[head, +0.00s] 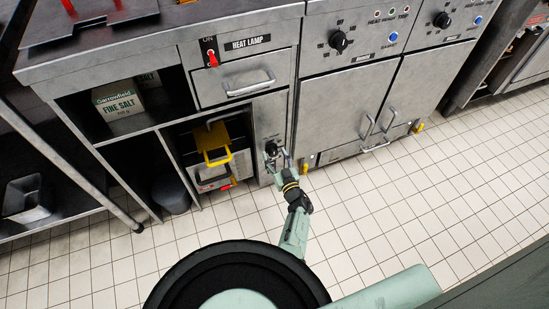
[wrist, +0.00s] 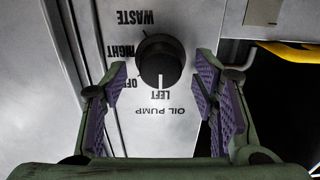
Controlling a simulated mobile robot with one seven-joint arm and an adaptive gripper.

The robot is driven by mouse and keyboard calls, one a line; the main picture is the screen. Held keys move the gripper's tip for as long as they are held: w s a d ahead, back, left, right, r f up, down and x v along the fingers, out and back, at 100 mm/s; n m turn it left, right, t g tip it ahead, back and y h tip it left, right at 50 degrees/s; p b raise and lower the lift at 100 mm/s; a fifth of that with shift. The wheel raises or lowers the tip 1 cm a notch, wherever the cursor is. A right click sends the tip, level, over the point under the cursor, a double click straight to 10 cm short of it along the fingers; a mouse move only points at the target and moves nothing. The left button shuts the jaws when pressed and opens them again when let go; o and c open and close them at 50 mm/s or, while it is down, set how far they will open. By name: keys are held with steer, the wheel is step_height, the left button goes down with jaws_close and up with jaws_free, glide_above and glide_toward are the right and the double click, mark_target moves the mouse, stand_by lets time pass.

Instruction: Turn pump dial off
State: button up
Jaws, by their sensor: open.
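The pump dial (wrist: 162,60) is a round black knob on a grey panel lettered OIL PUMP, seen upside down in the wrist view. Its white mark points at LEFT; OFF, RIGHT and WASTE are lettered around it. In the head view the dial (head: 272,148) is on the narrow panel below the heat lamp drawer. My gripper (head: 279,162) is in front of it. In the wrist view my gripper (wrist: 160,78) is open, with a purple-padded finger to each side of the dial. Gaps show between fingers and knob; I cannot tell how far the tips reach past its face.
The heat lamp drawer handle (head: 250,86) juts out above. Grey cabinet doors (head: 345,110) stand to the right. The tiled floor (head: 420,200) is clear at right.

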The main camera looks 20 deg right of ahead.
steer(key=shift+w, duration=0.45)
steer(key=c, duration=1.1)
